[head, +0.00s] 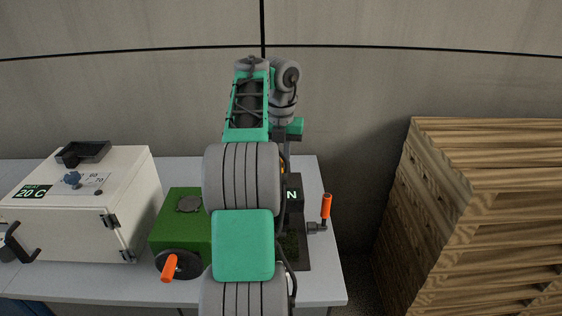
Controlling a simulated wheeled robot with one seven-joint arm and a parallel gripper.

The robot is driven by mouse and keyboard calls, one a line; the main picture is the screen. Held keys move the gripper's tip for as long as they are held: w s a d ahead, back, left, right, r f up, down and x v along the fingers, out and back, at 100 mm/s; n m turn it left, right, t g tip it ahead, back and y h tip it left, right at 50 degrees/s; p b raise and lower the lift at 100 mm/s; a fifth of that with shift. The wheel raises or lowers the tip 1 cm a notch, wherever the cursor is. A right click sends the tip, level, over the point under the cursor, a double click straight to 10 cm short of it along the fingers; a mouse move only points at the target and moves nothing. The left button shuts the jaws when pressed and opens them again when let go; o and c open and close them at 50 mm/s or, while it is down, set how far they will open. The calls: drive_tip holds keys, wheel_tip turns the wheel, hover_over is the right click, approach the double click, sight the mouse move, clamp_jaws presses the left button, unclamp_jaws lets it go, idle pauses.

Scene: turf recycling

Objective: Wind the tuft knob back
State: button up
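A black machine (292,182) stands on the table behind my arm, with a letter N showing on its dark face. A crank with an orange grip (326,206) sticks out on its right side, the grip upright. A green box (181,215) to the left has a grey lump on top and a black disc with an orange handle (169,268) at its front. I cannot tell which part is the tuft knob. My arm covers the middle of the scene. My gripper (291,136) shows only partly past the arm; its fingertips are hidden. A bit of orange shows just below it.
A white cabinet (125,190) reading 20 C stands at the left of the table, with a black tray (84,152) on top. Stacked wooden boards (480,215) stand at the right, beyond a gap. The pale tabletop (320,285) is bare at front right.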

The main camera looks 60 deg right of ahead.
clamp_jaws()
drive_tip(key=shift+n, duration=0.4)
